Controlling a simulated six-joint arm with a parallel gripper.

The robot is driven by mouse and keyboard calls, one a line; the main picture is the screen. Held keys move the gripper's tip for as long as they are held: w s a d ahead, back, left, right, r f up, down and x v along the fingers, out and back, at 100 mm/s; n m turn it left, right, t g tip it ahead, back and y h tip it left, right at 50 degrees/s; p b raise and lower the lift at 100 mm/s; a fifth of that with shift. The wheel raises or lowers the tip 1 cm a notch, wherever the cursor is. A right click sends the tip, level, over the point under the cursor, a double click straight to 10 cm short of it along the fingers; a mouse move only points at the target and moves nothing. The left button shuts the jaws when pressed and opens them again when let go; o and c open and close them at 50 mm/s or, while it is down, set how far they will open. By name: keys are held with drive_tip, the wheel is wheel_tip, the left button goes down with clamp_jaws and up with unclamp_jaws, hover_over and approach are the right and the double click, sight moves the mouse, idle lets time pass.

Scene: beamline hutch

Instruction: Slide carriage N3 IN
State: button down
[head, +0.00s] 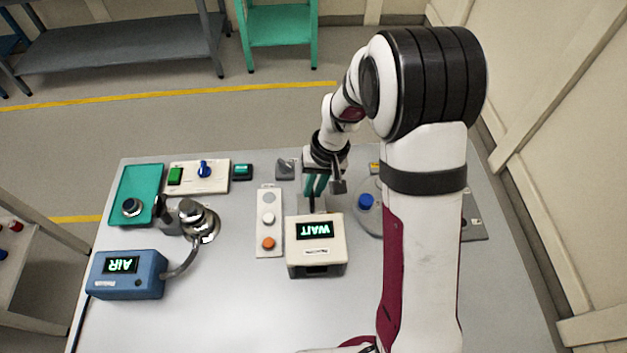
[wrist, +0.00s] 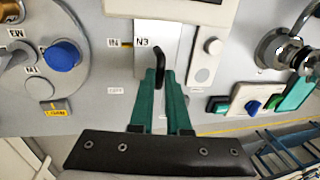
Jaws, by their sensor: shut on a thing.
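Carriage N3 (wrist: 144,62) is a light grey plate marked N3 in the wrist view, with a black handle (wrist: 159,52) standing up from it. My gripper (wrist: 165,78) has its teal fingers shut on this handle. An IN label (wrist: 113,42) lies left of the carriage, with a small dark-and-yellow mark between it and the N3 lettering. A second small label (wrist: 115,90) lies lower left; its text is too blurred to read surely. In the head view my gripper (head: 317,188) is just behind the box with the WAIT display (head: 317,259), which hides most of the carriage.
A strip with round buttons (head: 268,219) stands left of the WAIT box. A round plate with a blue knob (head: 366,201) is to its right. A blue AIR box (head: 126,276), a metal gauge-like fitting (head: 198,222) and a green tray (head: 131,184) are further left. The front table is clear.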

drive_tip(key=shift+s, duration=0.2)
drive_tip(key=c, duration=0.9)
unclamp_jaws()
drive_tip(key=d+r, duration=0.1)
drive_tip(key=r, duration=0.4)
drive_tip(key=d+r, duration=0.1)
drive_tip(key=r, duration=0.4)
drive_tip(key=d+r, duration=0.1)
drive_tip(key=r, duration=0.4)
drive_tip(key=shift+w+r, duration=0.1)
drive_tip(key=shift+r, duration=0.1)
drive_tip(key=s+m, duration=0.2)
drive_tip(key=s, duration=0.6)
drive_tip(key=s+m, duration=0.1)
drive_tip(key=s, duration=0.7)
drive_tip(key=s+m, duration=0.2)
drive_tip(key=s, duration=0.6)
drive_tip(key=shift+s+d+m, duration=0.25)
drive_tip(key=shift+s+m, duration=0.05)
